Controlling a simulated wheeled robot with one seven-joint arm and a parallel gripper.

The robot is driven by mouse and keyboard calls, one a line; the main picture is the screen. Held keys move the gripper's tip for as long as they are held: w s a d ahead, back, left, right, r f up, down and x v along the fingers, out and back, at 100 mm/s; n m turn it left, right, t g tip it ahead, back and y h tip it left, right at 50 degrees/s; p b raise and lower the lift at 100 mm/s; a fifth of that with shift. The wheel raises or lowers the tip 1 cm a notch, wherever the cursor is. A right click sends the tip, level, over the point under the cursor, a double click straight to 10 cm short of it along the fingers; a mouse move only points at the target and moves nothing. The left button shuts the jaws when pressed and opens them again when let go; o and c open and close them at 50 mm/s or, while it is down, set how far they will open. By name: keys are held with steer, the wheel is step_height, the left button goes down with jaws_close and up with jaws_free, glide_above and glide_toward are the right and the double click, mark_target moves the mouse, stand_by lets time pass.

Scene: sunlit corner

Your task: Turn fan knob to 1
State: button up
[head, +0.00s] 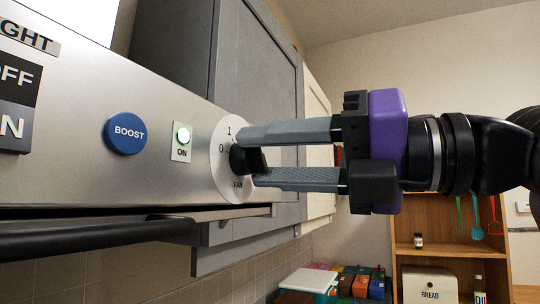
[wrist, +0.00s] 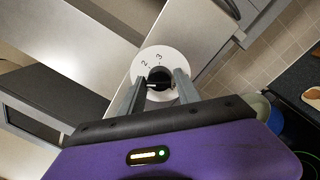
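The fan knob (head: 245,160) is black and sits on a round white dial (head: 217,168) on the steel panel. In the head view the dial shows 1 at top, 0 below it and FAN underneath. In the wrist view, 2 and 3 show on the dial (wrist: 143,58); finger and knob block other marks there. The knob (wrist: 160,75) has a white mark pointing left in that view. My gripper (head: 250,158) has its fingers on either side of the knob, apart, with a slim gap visible in the wrist view. Contact is hard to tell.
A black bar handle (head: 90,237) runs below the panel. Grey cabinets (head: 255,75) stand behind. A wooden shelf (head: 455,250) is at the right.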

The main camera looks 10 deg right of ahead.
steer(key=shift+o, duration=1)
steer(key=shift+d, duration=0.1)
steer(key=b+v, duration=0.1)
steer(key=v, duration=0.6)
steer(key=shift+s+d+b, duration=0.2)
steer(key=shift+d+b, duration=0.05)
steer(key=shift+b, duration=0.15)
